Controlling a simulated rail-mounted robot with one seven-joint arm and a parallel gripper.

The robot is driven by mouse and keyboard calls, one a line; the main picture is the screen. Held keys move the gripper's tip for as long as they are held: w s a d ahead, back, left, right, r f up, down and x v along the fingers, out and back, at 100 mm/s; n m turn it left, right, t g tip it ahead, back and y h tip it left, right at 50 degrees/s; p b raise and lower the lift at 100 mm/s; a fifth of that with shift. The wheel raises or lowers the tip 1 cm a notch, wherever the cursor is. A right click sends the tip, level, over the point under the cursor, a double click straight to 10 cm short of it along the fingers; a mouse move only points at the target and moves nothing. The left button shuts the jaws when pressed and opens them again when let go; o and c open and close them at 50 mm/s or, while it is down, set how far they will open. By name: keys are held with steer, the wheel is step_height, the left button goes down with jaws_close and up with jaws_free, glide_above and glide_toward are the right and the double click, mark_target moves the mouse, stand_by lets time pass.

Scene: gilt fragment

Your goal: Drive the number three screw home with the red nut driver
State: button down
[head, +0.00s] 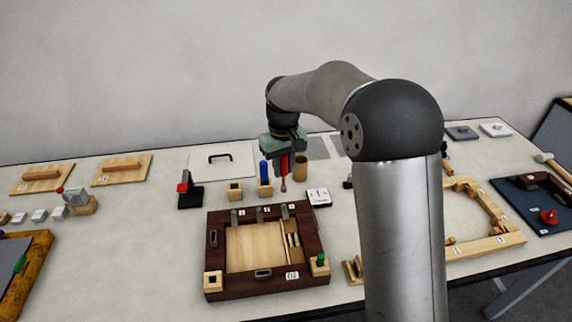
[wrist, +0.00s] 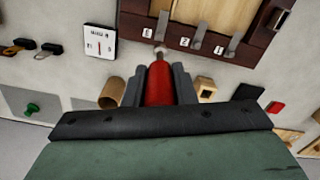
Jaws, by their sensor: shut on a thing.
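My gripper (head: 284,156) is shut on the red nut driver (wrist: 160,84), which hangs roughly upright with its metal shaft (head: 283,186) down. The driver is behind the dark wooden frame (head: 215,265) in the head view, apparently raised off the table. The frame's back rail carries grey metal clips and tags 1, 2 and 3. In the wrist view the driver's tip overlaps the rail's edge by the leftmost clip (wrist: 162,27), at the number three end. I cannot make out the screw itself; whether the tip touches anything is unclear.
A blue-handled driver (head: 265,173) stands in a wooden block, with an empty block (head: 235,190) beside it. A white dial gauge (head: 318,197) and a brown cylinder (head: 301,167) are close by. A red-and-black stand (head: 189,191) is left. My arm hides part of the right side.

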mark_target(284, 186)
steer(key=shift+f, duration=0.15)
steer(key=shift+f+b, duration=1.75)
steer(key=shift+f, duration=0.95)
steer(key=shift+f+b, duration=0.3)
steer(key=shift+f, duration=0.2)
stand_by(0.7)
steer(key=shift+r+p, duration=1.8)
steer(key=shift+r, duration=0.8)
